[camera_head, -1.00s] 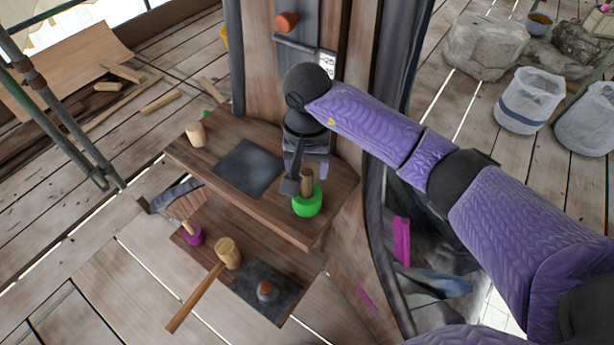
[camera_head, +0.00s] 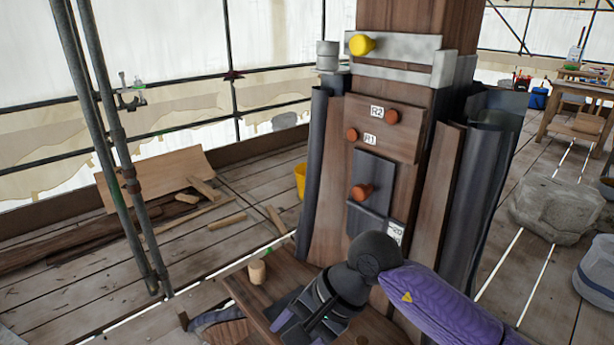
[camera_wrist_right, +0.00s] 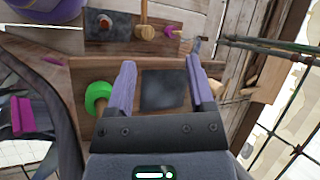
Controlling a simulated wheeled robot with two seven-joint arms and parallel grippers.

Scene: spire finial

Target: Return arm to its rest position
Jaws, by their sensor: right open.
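My right arm (camera_head: 450,308) comes in from the right with a purple sleeve and a black wrist. My right gripper (camera_wrist_right: 160,62) is open and empty, its two purple fingers apart above a wooden shelf (camera_head: 237,286) and its dark square plate (camera_wrist_right: 163,90). In the head view the fingers are partly hidden by the wrist. A green round-based tool (camera_wrist_right: 98,96) stands on the shelf beside the gripper, apart from the fingers. My left gripper is not in view.
A wooden column (camera_head: 437,115) with orange pegs (camera_head: 362,191) and a yellow knob (camera_head: 361,44) rises behind the wrist. A wooden peg (camera_head: 257,271) stands on the shelf. A mallet (camera_wrist_right: 145,30) lies on a lower board. Scaffold poles (camera_head: 110,130) stand left.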

